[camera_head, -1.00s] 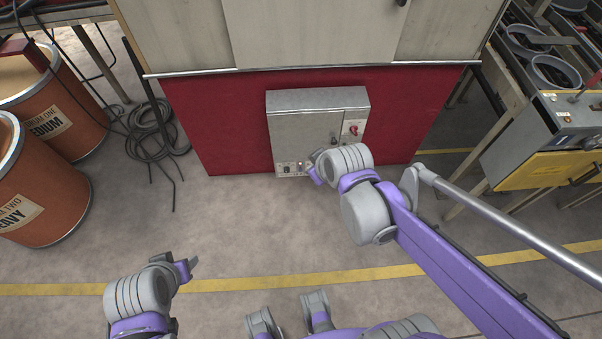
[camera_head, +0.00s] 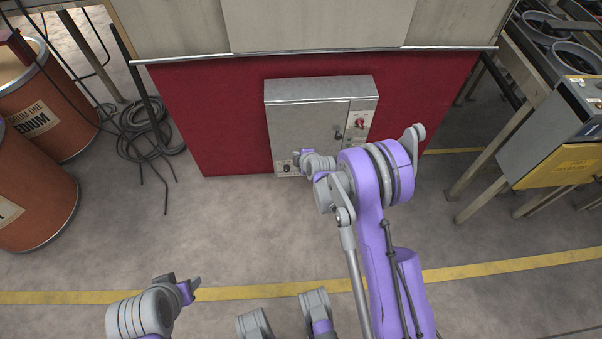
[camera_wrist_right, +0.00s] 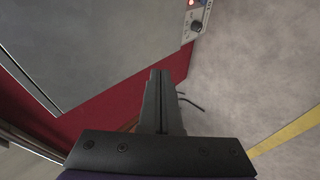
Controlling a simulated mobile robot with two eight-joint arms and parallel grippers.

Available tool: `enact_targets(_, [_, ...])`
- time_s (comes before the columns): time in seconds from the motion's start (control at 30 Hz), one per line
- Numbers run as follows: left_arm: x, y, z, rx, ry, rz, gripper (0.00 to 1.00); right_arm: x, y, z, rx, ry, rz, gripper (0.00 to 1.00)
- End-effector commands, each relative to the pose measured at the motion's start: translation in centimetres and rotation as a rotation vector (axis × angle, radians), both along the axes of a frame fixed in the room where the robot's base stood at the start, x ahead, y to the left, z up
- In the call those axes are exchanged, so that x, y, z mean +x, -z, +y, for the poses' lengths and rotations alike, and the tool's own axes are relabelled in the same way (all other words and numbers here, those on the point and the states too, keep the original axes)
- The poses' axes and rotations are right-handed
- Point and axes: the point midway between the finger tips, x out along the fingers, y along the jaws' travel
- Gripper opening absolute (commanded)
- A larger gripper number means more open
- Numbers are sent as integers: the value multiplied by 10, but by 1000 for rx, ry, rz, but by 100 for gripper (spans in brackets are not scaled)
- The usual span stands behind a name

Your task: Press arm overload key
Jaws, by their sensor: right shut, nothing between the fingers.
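The grey control box (camera_head: 305,115) is mounted on the red panel. Its lower-left strip (camera_head: 284,168) carries small controls, too small in the head view to tell which is the arm overload key. In the right wrist view, a strip end shows a lit red lamp (camera_wrist_right: 191,3) and a black knob (camera_wrist_right: 196,27) at the top edge. My right gripper (camera_head: 298,158) is at the box's lower edge, beside the strip; contact cannot be told. Its fingers (camera_wrist_right: 160,80) are shut and empty in the wrist view. My left gripper (camera_head: 184,285) hangs low at left, away from the box; its jaw opening is unclear.
A red switch (camera_head: 360,122) and a dark handle (camera_head: 338,135) are on the box's right side. Orange drums (camera_head: 45,110) and coiled cable (camera_head: 148,130) lie left. A bench with a yellow-fronted unit (camera_head: 560,165) stands right. The floor before the panel is clear.

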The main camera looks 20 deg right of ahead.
Motion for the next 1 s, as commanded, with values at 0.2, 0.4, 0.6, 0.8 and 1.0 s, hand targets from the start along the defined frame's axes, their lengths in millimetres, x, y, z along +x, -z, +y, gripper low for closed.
enact_targets(0.2, [3, 36, 0, 0, 0, 13, 50, 13, 116, -11, -156, -123, -66, 0])
enact_targets(0.4, [6, 62, 0, 0, 0, 21, 50, 8, 209, -20, -304, -222, -123, 0])
enact_targets(0.6, [8, 77, 0, 0, 0, 25, 50, -5, 269, -26, -414, -288, -161, 0])
enact_targets(0.8, [9, 81, 0, 0, 0, 26, 50, -11, 290, -28, -460, -312, -176, 0])
enact_targets(1.0, [9, 81, 0, 0, 0, 26, 50, -12, 290, -28, -463, -315, -177, 0])
